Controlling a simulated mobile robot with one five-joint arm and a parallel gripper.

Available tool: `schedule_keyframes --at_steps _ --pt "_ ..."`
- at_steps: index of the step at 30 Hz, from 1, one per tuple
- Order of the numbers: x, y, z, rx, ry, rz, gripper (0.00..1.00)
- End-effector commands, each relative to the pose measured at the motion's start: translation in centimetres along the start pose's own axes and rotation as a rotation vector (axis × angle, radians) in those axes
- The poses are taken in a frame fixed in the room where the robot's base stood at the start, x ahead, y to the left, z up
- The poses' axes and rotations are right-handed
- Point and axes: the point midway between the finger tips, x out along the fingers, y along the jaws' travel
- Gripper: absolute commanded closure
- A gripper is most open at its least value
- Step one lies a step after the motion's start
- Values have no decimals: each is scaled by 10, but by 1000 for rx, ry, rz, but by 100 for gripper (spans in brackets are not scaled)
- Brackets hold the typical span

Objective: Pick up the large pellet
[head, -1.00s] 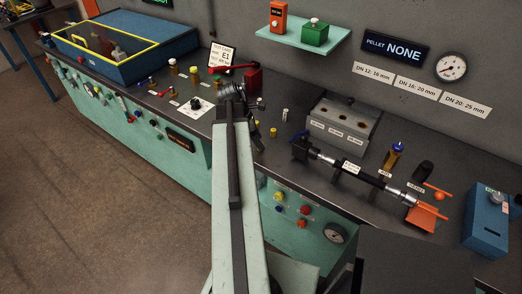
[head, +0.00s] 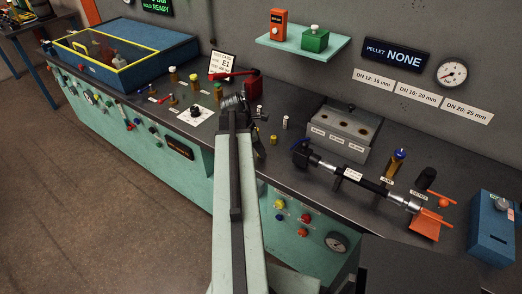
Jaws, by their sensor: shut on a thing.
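My gripper (head: 236,103) is over the bench, left of the middle of the head view. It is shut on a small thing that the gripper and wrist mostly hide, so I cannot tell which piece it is. Several small cylinders stand to its right: a pale one (head: 285,122), a yellow one (head: 273,139) and a dark-topped one (head: 259,111). I cannot tell from their size here which is the large pellet. The pellet display (head: 395,55) on the wall reads NONE.
A grey block with holes (head: 343,130) stands right of the gripper. A hose assembly in a fixture (head: 355,176) lies in front of it. A red-handled device (head: 250,83) stands close behind the gripper. A yellow-rimmed blue bin (head: 150,50) is at the left, a blue box (head: 494,228) at the right.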

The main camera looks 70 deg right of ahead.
Motion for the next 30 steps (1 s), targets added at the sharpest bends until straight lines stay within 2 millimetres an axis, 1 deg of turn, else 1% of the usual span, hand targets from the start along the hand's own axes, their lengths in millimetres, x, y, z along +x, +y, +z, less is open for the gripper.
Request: schedule_keyframes --at_steps 1,5,9,12,15,20,23,27,29,30 --pt "-10 0 4 0 0 0 100" --pt "-33 0 14 0 0 0 100" --pt "-62 0 26 0 0 0 100" --pt "-80 0 33 0 0 0 100" --pt "-88 0 37 0 0 0 100" --pt "-90 0 38 0 0 0 100" --pt "-105 0 44 0 0 0 100" --pt "-137 0 57 0 0 0 100" --pt "-143 0 60 0 0 0 100" --pt "-143 0 59 0 0 0 100"
